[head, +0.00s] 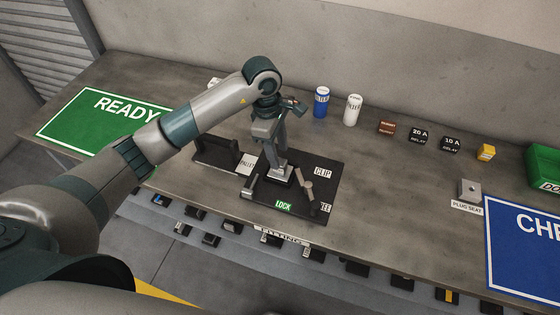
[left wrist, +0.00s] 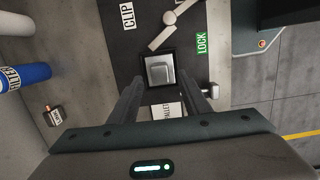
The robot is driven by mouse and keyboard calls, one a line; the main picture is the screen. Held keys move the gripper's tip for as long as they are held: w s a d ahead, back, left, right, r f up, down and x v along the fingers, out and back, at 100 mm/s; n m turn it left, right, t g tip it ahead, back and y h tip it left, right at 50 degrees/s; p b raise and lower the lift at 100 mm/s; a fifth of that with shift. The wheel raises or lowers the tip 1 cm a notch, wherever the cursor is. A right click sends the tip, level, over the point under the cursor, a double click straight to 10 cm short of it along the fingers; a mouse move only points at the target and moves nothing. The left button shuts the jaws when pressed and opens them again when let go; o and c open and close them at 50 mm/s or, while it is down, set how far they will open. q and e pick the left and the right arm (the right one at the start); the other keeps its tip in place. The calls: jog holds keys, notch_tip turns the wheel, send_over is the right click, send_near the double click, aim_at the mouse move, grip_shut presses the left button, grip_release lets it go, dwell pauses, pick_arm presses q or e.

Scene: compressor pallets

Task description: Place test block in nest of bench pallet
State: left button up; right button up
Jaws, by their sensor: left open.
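The bench pallet is a dark board (head: 318,213) on the bench, with labels reading PALLET, CLIP and LOCK. A silver block (left wrist: 159,70), which looks like the test block, sits within a dark square frame, apparently the nest, in the left wrist view. In the head view this spot is mostly hidden under my left gripper (head: 282,164). The left gripper points down over it. In the left wrist view its two fingers (left wrist: 165,84) are apart, on the near side of the block, with no visible grip on it. My right gripper is not in view.
A grey lever (head: 305,190) and a post (head: 249,187) stand on the pallet beside the gripper. Blue (head: 321,101) and white (head: 352,108) filter cans stand behind. A green READY mat (head: 75,125) lies left, a blue mat (head: 520,265) right.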

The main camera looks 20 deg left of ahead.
pick_arm(q)
notch_tip(320, 180, up, 7)
jog(key=a+b, duration=0.1)
jog(key=b, duration=0.1)
